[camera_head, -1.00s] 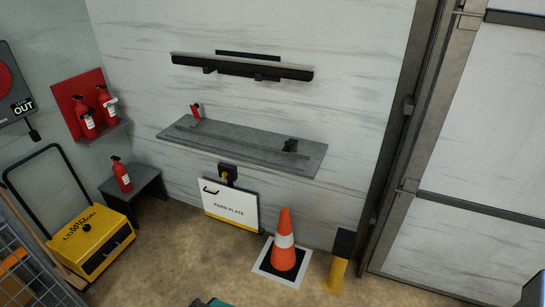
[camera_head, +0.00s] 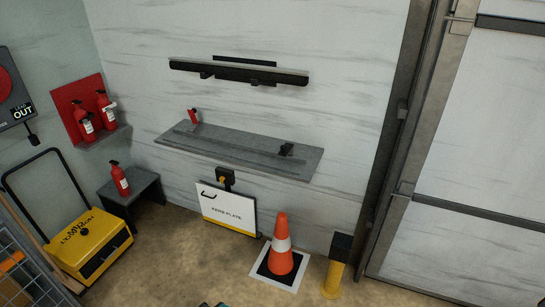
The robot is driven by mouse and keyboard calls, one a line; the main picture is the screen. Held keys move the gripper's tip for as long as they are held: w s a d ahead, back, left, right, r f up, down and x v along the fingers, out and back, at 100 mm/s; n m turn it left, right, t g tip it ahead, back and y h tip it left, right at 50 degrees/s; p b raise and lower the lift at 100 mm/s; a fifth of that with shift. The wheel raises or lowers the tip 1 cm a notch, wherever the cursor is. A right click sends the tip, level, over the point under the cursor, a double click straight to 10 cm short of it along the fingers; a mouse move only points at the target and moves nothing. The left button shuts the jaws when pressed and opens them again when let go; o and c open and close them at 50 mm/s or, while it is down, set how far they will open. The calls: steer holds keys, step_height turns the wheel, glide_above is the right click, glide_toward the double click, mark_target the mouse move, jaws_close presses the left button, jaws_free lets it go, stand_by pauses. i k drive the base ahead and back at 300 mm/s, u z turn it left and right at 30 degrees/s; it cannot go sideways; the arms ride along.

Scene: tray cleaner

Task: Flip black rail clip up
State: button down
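A small black clip (camera_head: 286,149) sits near the right end of a rail on the grey wall shelf (camera_head: 226,136). It is too small to tell its exact tilt. A red clip (camera_head: 193,116) stands up near the left end of the same shelf. My gripper cannot be made out in this view. Only a sliver of something dark and teal shows at the bottom edge, and I cannot tell what it is.
A black wall rail (camera_head: 238,73) hangs above the shelf. Below stand a white panel (camera_head: 228,208), an orange cone (camera_head: 281,246) and a yellow post (camera_head: 334,272). At left are a yellow cart (camera_head: 90,240) and a dark stool with a fire extinguisher (camera_head: 120,180). Floor shows between them.

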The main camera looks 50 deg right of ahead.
mark_target(286, 152)
steer(key=z, duration=0.05)
steer(key=i, duration=0.95)
steer(key=u, duration=0.05)
